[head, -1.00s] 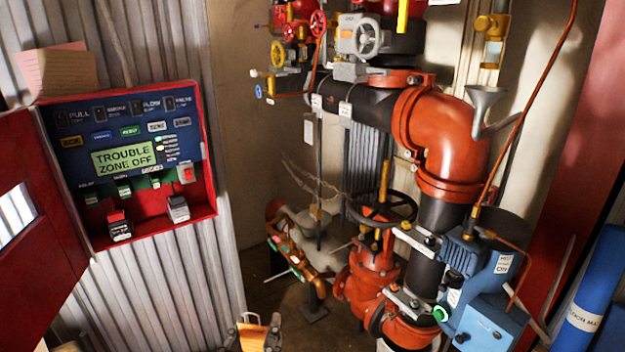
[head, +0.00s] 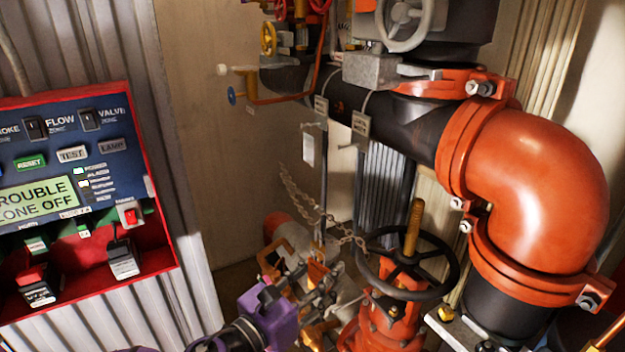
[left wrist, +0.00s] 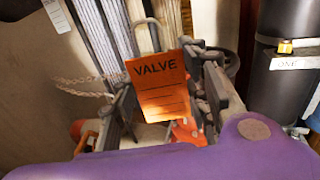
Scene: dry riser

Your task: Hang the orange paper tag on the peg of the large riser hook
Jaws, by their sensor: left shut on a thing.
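The orange paper tag (left wrist: 160,86), printed VALVE, stands upright between the fingers of my left gripper (left wrist: 172,105) in the left wrist view. A grey loop rises behind its top edge. In the head view the tag (head: 317,273) is small and partly hidden by my left gripper (head: 316,286), which is shut on it at the lower middle, left of the black handwheel. The black riser pipe (head: 395,120) carries two straps with hanging plates. I cannot clearly make out the large riser hook or its peg. My right gripper is not in view.
A black handwheel (head: 440,272) with a yellow stem stands right of my left gripper. A chain (head: 300,200) hangs behind it. The big orange elbow (head: 540,190) fills the right side. The red alarm panel (head: 165,245) is at left. Bare wall lies between panel and pipes.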

